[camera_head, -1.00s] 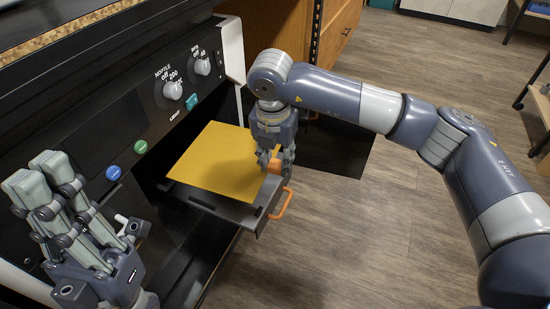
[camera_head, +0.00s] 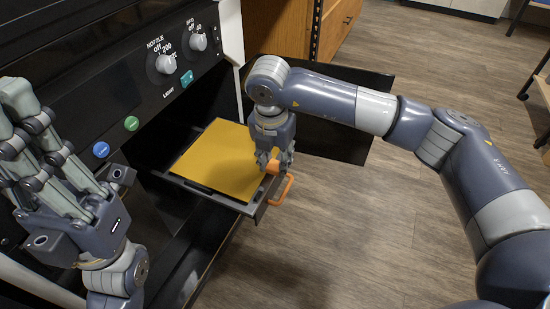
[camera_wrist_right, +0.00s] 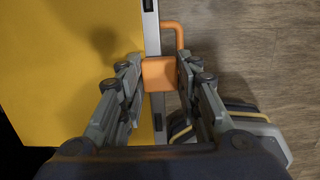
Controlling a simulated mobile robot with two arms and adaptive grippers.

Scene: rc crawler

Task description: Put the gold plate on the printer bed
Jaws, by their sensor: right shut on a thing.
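The gold plate (camera_head: 218,158) lies over the dark printer bed (camera_head: 212,197), which is pulled out of the printer. The plate looks nearly level and lined up with the bed; I cannot tell whether it rests fully flat. My right gripper (camera_head: 272,163) is shut on the orange tab (camera_wrist_right: 158,73) at the plate's right edge. In the right wrist view its fingers sit on both sides of the tab, and the gold plate (camera_wrist_right: 65,70) fills the left side. My left gripper (camera_head: 75,155) is empty at the left, its fingers extended and apart from the thumb.
An orange handle (camera_head: 281,191) is on the bed's front edge, close to my right gripper. The printer's front panel (camera_head: 100,95) has knobs, a light switch and round buttons. A wooden cabinet (camera_head: 275,38) stands behind. Open wood floor (camera_head: 370,230) lies to the right.

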